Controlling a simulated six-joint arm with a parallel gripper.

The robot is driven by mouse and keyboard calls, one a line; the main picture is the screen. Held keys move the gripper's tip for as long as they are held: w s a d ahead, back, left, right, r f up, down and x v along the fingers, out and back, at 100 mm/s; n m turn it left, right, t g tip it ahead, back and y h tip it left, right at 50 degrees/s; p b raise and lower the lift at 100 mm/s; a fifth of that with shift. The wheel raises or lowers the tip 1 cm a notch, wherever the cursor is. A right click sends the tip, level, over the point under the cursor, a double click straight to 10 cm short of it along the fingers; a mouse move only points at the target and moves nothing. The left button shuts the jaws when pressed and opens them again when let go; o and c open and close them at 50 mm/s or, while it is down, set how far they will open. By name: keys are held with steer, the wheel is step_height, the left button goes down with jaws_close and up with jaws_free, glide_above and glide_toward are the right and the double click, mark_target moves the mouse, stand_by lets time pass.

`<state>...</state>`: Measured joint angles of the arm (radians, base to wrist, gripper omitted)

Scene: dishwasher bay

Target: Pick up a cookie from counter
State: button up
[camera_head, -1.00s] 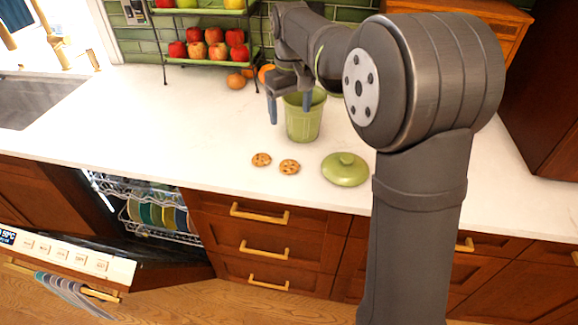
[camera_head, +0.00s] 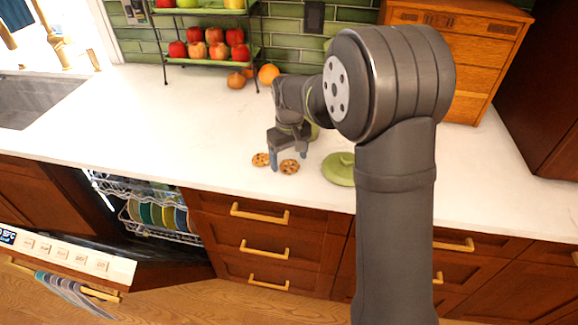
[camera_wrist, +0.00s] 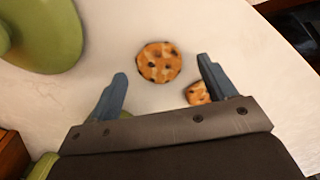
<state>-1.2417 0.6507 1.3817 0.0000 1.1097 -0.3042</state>
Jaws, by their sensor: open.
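Two round chocolate-chip cookies lie on the white counter. The right cookie (camera_head: 289,168) is just in front of my open, empty gripper (camera_head: 288,158). In the wrist view this cookie (camera_wrist: 159,62) shows whole, ahead of the gap between my fingertips (camera_wrist: 162,70). The left cookie (camera_head: 260,160) lies beside my left finger in the head view. In the wrist view that cookie (camera_wrist: 197,94) is partly hidden by the right finger and the gripper body. I cannot tell the exact height of the fingertips above the counter.
A green lid (camera_head: 340,170) lies on the counter right of the cookies; it also fills the upper left of the wrist view (camera_wrist: 50,40). The green jar is mostly hidden behind my arm. The counter (camera_head: 150,125) to the left is clear.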

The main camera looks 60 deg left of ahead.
steer(key=shift+f, duration=0.8)
steer(key=c, duration=0.7)
